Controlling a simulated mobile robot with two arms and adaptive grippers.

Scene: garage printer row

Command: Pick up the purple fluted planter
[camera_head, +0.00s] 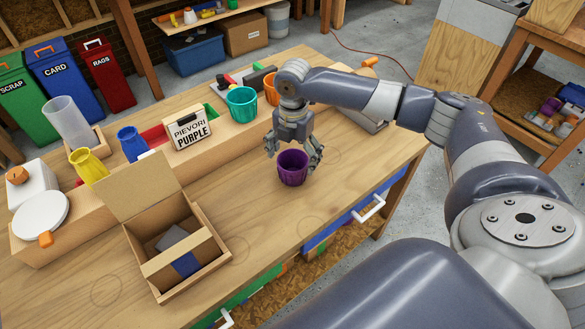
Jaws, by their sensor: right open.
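The purple fluted planter (292,168) stands upright on the wooden workbench, right of the middle. My right gripper (294,152) points down over it, with one finger at its left rim and one at its right. The fingers are open around the upper part of the planter. I cannot tell whether they touch it. My left gripper is not in view.
An open cardboard box (212,252) stands on the bench's front left. A sign reading PIEVORI PURPLE (187,130) stands behind, near a teal planter (242,105) and an orange one (271,90). A yellow vase (88,166) and a blue one (132,144) stand left. Bench is clear around the planter's front.

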